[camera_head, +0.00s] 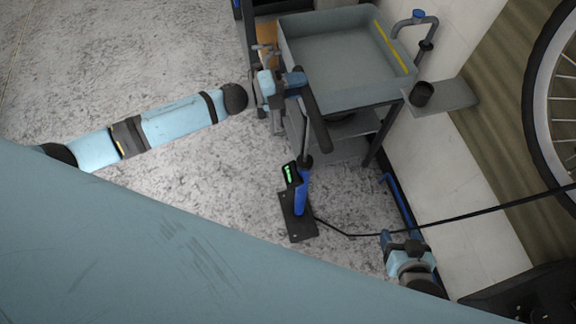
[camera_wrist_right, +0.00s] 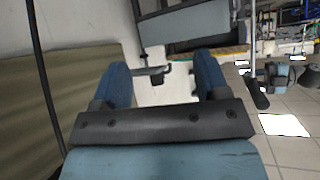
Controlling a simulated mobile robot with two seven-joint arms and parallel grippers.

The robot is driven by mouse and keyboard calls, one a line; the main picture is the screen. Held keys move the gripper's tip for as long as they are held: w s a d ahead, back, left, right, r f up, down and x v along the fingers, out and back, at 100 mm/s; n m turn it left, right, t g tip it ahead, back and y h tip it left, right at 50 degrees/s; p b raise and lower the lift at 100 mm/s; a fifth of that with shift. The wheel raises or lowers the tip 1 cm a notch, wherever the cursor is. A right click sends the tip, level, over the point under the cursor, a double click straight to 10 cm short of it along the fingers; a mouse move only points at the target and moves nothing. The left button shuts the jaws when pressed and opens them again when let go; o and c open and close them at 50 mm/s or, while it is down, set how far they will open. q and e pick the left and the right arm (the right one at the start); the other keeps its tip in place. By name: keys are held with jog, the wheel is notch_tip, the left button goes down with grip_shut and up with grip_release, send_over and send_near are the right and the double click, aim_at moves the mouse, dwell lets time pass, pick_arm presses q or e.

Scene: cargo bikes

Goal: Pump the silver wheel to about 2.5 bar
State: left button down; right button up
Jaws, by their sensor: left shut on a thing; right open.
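The floor pump (camera_head: 301,195) stands on the floor with a blue barrel, a dark foot plate and a small green-lit display (camera_head: 289,174); the reading is too small to make out. Its black T-handle (camera_head: 317,120) is raised on the rod. My left gripper (camera_head: 295,82) is shut on the handle near its far end. A black hose (camera_head: 450,219) runs from the pump to the right. The wheel with a silver rim (camera_head: 541,100) is cut off at the right edge; its valve is not visible. My right gripper (camera_head: 400,238) is open and empty, also in the right wrist view (camera_wrist_right: 164,85).
A grey sink-like basin (camera_head: 345,92) on a stand with a blue tap (camera_head: 419,17) is behind the pump. A small grey shelf (camera_head: 452,96) with a dark cup (camera_head: 421,93) juts from the wall. A light blue surface (camera_head: 150,250) fills the lower left. Floor left of the pump is clear.

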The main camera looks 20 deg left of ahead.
pick_arm(q)
notch_tip(320, 180, up, 2)
jog(key=shift+r+p, duration=0.2)
jog(key=shift+p, duration=0.1)
jog(key=shift+f, duration=0.1)
pick_arm(e)
jog(key=shift+s+r, duration=0.1)
jog(key=shift+r, duration=0.5)
